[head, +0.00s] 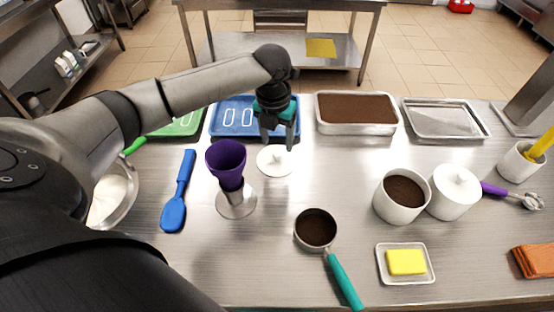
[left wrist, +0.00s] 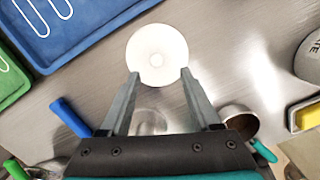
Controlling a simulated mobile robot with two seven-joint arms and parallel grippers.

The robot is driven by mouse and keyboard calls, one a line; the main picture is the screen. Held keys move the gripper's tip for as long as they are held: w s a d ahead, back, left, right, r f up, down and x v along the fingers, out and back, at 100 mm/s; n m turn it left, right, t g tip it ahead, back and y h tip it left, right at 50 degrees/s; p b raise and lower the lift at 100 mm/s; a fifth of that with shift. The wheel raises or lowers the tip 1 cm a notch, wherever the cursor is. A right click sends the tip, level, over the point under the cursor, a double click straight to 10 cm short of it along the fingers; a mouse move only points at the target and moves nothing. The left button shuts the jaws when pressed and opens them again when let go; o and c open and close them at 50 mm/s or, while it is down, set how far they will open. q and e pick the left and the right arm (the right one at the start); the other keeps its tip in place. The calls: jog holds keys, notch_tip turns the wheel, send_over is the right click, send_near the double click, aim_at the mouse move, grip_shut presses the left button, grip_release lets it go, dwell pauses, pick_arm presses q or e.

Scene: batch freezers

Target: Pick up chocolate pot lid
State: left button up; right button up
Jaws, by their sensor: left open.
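The chocolate pot lid (head: 268,165) is a round white disc with a small knob, lying on the steel counter left of centre. It also shows in the left wrist view (left wrist: 157,40), just beyond the fingertips. My left gripper (head: 277,149) is open and points down over the lid, with a fingertip to each side of the knob. The open white pot (head: 398,211) of brown chocolate powder stands to the right, beside a lidded white pot (head: 453,199). My right gripper is not in view.
Close to the lid are a purple cup (head: 226,158) on a metal stand, a blue tray (head: 228,118) and a scoop (head: 316,230) of brown powder. A blue spatula (head: 175,205) lies left. A butter dish (head: 406,279) is in front. Bare counter lies right of the lid.

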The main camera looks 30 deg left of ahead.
aim_at(277, 153)
pick_arm(q)
jog(key=f, duration=0.3)
jog(key=w+f, duration=0.1)
jog(key=f, duration=0.1)
jog(key=shift+a+f+b, duration=0.15)
jog(key=shift+a+b, duration=0.15)
jog(key=shift+b, duration=0.1)
grip_shut()
